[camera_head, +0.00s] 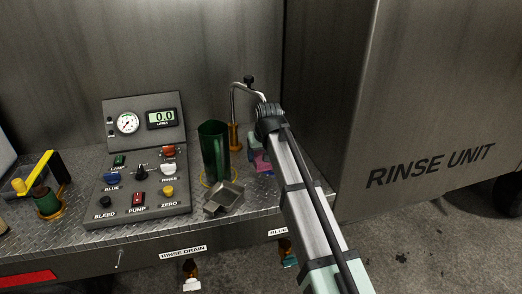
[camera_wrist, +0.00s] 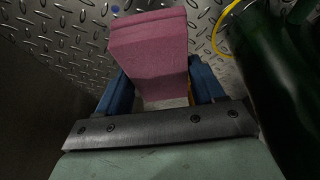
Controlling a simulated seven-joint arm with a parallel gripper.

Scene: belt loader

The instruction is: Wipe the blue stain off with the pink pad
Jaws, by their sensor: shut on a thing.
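The pink pad (camera_wrist: 148,50) is a thick block held between the two blue fingers of my gripper (camera_wrist: 162,84), which is shut on it. In the head view only a bit of the pad (camera_head: 264,167) shows beside my arm, and my gripper (camera_head: 256,152) is partly hidden behind the wrist. A small blue spot, seemingly the blue stain (camera_wrist: 116,9), lies on the tread-plate deck at the top of the wrist view, beyond the pad and a little left. It is hidden in the head view. I cannot tell whether the pad touches the deck.
A tall green cylinder (camera_head: 213,152) stands in a yellow ring left of my gripper, close on the right in the wrist view (camera_wrist: 270,70). A bent metal spout (camera_head: 234,100) rises behind. A control panel (camera_head: 140,185) and small metal tray (camera_head: 223,198) stand left; the rinse unit wall (camera_head: 420,90) is right.

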